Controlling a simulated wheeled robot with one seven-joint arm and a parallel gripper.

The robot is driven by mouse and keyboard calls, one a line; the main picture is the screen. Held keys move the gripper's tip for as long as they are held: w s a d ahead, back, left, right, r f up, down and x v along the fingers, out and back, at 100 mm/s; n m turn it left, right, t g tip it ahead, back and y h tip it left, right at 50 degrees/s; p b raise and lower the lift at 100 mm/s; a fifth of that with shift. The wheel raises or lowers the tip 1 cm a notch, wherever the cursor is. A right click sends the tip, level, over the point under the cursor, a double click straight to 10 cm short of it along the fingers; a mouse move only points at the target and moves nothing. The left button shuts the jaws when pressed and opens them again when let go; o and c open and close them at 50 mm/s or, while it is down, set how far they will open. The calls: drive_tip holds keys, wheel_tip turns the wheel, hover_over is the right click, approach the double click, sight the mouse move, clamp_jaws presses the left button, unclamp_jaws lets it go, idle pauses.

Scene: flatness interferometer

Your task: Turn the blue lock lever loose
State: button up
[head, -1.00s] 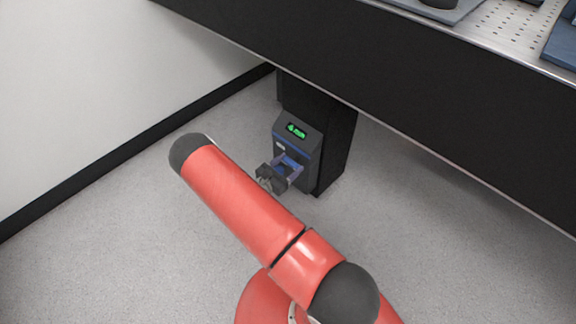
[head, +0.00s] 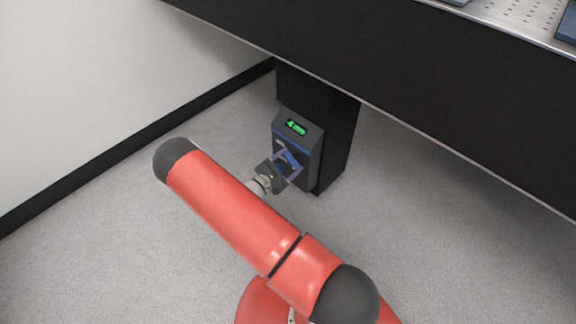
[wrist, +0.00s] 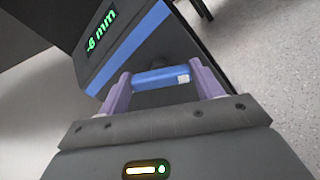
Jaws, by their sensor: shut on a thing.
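The blue lock lever (wrist: 162,77) shows as a short blue bar with a small pale patch at its right end, in front of a dark control box. My gripper (wrist: 160,80) has its two purple fingers shut on the lever, one at each end. In the head view my gripper (head: 284,168) is at the front of the box (head: 310,150), and the lever is partly hidden by the fingers. The box appears tilted in the wrist view.
The box has a green lit display (head: 297,127) and a blue stripe, and is on a black support leg (head: 340,140) under the large dark table (head: 400,70). A white wall (head: 80,90) stands to the left. Grey floor around is open.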

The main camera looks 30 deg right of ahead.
drive_tip(key=m+b, duration=0.1)
drive_tip(key=m, duration=0.1)
drive_tip(key=m+b, duration=0.1)
drive_tip(key=m, duration=0.2)
drive_tip(key=shift+f+m+b, duration=0.2)
drive_tip(key=shift+m+b, duration=0.1)
drive_tip(key=shift+b, duration=0.05)
drive_tip(key=m+b, duration=0.2)
drive_tip(key=m, duration=0.3)
drive_tip(key=shift+s+m+b, duration=0.1)
drive_tip(key=shift+m+b, duration=0.2)
drive_tip(key=shift+b, duration=0.05)
drive_tip(key=o, duration=1)
drive_tip(key=v, duration=0.7)
drive_tip(key=shift+s+a, duration=0.15)
drive_tip(key=shift+a, duration=0.2)
drive_tip(key=shift+r, duration=0.1)
